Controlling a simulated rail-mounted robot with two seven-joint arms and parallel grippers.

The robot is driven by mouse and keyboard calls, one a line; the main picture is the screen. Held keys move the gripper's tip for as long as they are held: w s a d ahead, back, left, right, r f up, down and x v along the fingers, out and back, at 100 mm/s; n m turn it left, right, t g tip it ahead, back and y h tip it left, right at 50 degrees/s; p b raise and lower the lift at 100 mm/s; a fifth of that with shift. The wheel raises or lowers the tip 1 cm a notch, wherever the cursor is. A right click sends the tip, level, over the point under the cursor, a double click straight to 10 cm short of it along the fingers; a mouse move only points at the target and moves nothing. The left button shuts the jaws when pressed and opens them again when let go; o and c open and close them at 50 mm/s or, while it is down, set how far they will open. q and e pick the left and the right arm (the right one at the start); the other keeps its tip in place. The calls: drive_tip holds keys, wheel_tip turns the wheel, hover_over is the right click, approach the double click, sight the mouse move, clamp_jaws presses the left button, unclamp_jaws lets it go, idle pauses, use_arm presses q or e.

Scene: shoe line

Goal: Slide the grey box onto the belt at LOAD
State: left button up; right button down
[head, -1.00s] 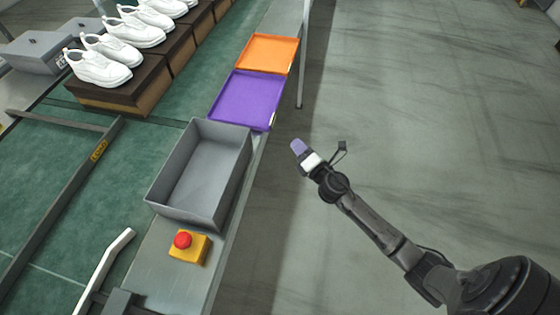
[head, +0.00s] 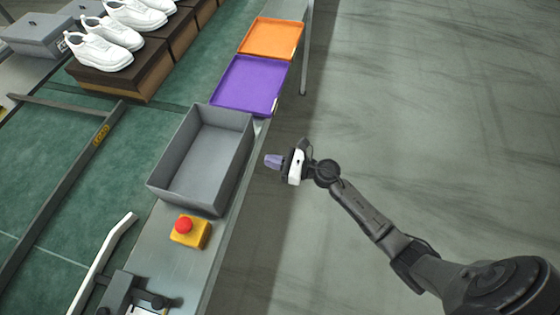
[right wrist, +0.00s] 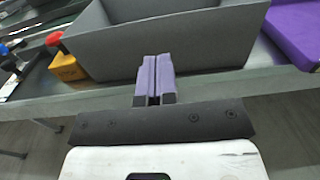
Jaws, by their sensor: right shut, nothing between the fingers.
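The grey box (head: 180,190), open-topped and empty, sits on the metal ledge beside the green belt (head: 60,245). It also shows large in the right wrist view (right wrist: 170,48). My right gripper (head: 268,161) is shut and empty. It is off the ledge's outer side, to the right of the box, with a gap in the head view. Its purple fingers (right wrist: 155,78) point toward the box's near wall in the right wrist view. A dark bar on the belt bears a yellow label (head: 101,134), whose lettering I cannot read surely. My left gripper is not in view.
A red button on a yellow base (head: 190,232) stands just in front of the box. A purple tray (head: 250,85) and an orange tray (head: 271,38) lie behind it. White shoes on brown boxes (head: 125,80) stand on the belt. A pale bent rail (head: 100,265) is at front.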

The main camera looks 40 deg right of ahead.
sight(236, 152)
drive_tip(key=x, duration=0.9)
drive_tip(key=shift+w, duration=0.1)
